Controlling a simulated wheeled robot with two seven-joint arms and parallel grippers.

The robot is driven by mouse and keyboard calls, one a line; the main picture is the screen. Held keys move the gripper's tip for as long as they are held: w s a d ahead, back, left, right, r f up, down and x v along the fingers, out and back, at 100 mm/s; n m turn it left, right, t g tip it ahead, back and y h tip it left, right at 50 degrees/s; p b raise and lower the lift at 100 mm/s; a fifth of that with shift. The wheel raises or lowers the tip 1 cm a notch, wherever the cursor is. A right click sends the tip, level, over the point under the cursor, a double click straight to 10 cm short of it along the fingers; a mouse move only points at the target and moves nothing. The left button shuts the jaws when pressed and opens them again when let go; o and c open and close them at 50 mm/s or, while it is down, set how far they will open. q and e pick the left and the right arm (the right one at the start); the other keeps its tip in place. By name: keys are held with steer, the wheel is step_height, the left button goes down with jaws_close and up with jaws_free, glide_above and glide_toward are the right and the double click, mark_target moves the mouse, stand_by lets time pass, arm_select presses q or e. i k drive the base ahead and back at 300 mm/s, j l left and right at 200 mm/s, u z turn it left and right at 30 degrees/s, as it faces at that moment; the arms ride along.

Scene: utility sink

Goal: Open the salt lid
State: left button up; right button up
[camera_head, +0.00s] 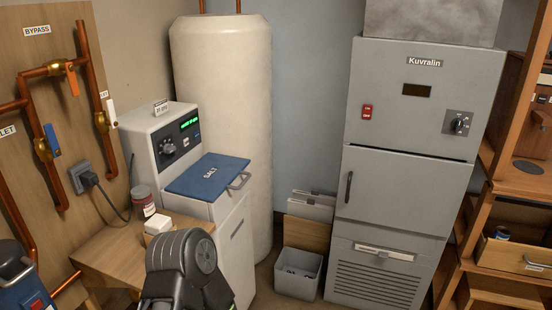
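The blue salt lid (208,176), marked "SALT", lies closed on top of the white water softener (176,145). A grey loop handle (239,180) stands out at the lid's right front edge. A dark grey part of my own arm (183,268) rises at the bottom of the view, in front of the softener and a little left of its front face. It is apart from the lid in the picture. No fingertips of either gripper can be made out.
A small wooden table (125,257) stands left of the softener, with a jar (143,201) and a white block (158,223) on it. Copper pipes and valves run along the left wall. A grey cabinet (401,150) and a grey bin (298,272) stand to the right.

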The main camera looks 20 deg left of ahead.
mark_target(208, 178)
steer(key=i, duration=0.95)
